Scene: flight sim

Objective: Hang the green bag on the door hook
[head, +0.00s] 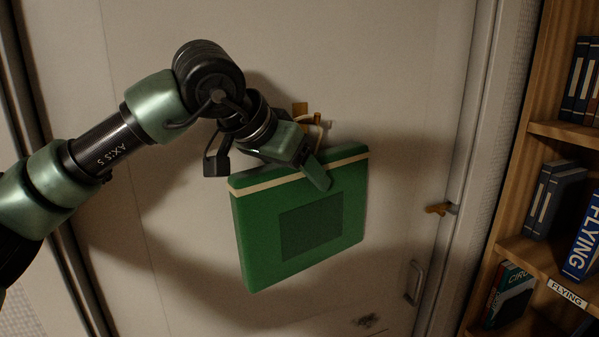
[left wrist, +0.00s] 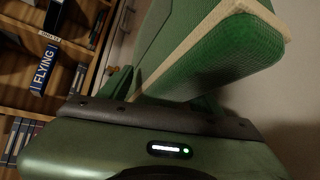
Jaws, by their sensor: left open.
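The green bag (head: 300,222), with a tan band near its top and a darker square pocket, is against the white door (head: 390,90), slightly tilted. A brass hook plate (head: 300,108) shows on the door just above the bag, partly behind my left gripper. A tan curved piece (head: 318,124) rises beside it; I cannot tell whether the strap is over the hook. My left gripper (head: 314,168) is open at the bag's top edge, one finger in front of the band. In the left wrist view the bag (left wrist: 205,60) fills the upper middle. My right gripper is not in view.
A wooden bookshelf (head: 565,130) with books and binders stands at the right. A brass door handle (head: 437,209) and a metal pull (head: 415,283) are right of the bag. The door surface below the bag is mostly clear.

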